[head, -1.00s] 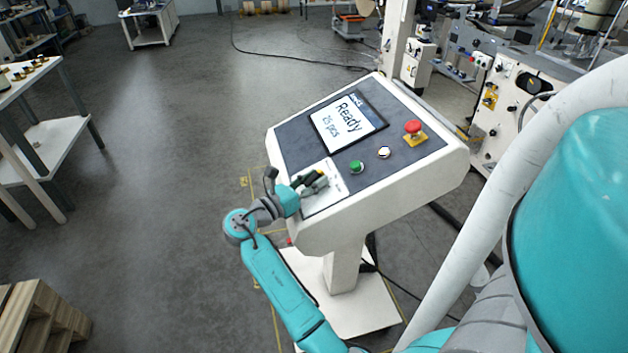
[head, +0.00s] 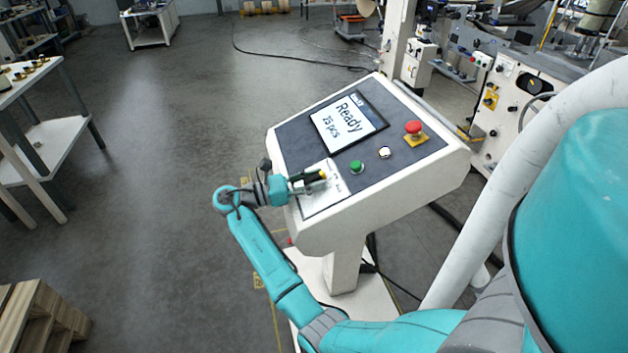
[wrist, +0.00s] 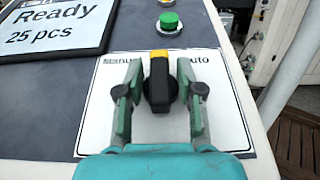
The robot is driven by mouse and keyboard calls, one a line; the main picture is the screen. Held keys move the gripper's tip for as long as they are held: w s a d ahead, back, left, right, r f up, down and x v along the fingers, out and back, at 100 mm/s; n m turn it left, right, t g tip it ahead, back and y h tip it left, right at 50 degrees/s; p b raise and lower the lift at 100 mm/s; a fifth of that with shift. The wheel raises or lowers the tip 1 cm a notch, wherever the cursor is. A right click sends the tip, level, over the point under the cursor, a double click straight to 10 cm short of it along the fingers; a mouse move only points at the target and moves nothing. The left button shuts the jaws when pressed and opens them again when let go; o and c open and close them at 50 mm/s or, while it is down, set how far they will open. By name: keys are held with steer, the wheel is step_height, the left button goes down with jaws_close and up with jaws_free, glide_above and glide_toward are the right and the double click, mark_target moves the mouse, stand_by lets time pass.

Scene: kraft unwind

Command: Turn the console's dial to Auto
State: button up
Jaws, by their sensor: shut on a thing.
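The console (head: 400,185) stands in the middle of the head view with a sloped dark top. Its dial (wrist: 160,85) is a black knob with a yellow tip, on a white plate (wrist: 100,110). The dial also shows in the head view (head: 308,177). In the wrist view the yellow tip points straight up, between a partly hidden "Manu…" label on the left and an "Auto" label (wrist: 197,62), its start covered, on the right. My gripper (wrist: 160,82) is shut on the dial, one finger on each side.
A screen (head: 348,121) reads "Ready 25 pcs". A green button (head: 357,167), a white button (head: 384,152) and a red emergency stop (head: 415,128) sit on the panel right of the dial. A white table (head: 45,145) stands at left; the floor between is clear.

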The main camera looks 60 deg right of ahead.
mark_target(314, 177)
steer(key=o, duration=0.8)
step_height(314, 177, up, 10)
steer(key=shift+f, duration=0.1)
stand_by(0.4)
